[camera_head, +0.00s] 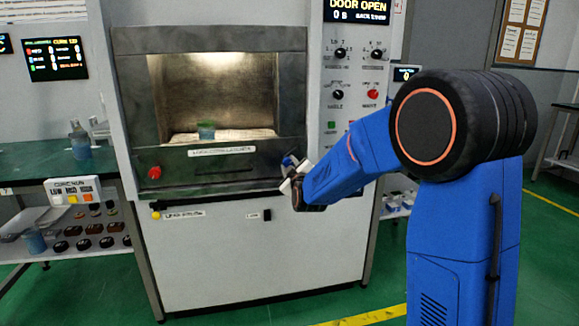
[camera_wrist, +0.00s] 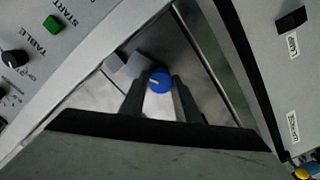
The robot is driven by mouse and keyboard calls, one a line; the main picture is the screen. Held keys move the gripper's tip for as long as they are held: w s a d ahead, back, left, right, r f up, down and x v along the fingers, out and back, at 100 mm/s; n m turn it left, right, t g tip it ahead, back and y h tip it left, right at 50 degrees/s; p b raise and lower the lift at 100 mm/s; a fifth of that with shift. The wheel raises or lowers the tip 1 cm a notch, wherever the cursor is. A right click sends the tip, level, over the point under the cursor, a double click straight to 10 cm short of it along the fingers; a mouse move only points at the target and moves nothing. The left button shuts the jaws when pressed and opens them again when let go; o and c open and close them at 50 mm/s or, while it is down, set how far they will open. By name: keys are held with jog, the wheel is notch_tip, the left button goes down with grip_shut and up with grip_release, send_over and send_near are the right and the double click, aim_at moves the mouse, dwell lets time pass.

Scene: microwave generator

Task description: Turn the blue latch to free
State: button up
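The blue latch (camera_wrist: 159,80) is a round blue knob with a pale mark on its face, on the grey metal front of the microwave unit. In the head view the blue latch (camera_head: 287,160) shows partly at the lower right of the chamber opening. My gripper (camera_head: 289,178) is right at it, covering part of it. In the wrist view my gripper (camera_wrist: 158,88) has its two dark fingers apart, one on each side of the latch. A small gap seems to show beside the knob; contact is not clear.
The chamber of the microwave unit (camera_head: 132,100) is open and lit, with a greenish beaker (camera_head: 206,131) inside. A red knob (camera_head: 154,173) is at the front's left. A control panel (camera_head: 345,95) is at right, and its display reads DOOR OPEN. A shelf table stands at left.

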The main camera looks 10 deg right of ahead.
jog(key=shift+m, duration=0.3)
jog(key=m, duration=1.3)
jog(key=shift+m, duration=2.1)
jog(key=o, duration=1)
jog(key=shift+o, duration=0.2)
jog(key=shift+s, duration=0.1)
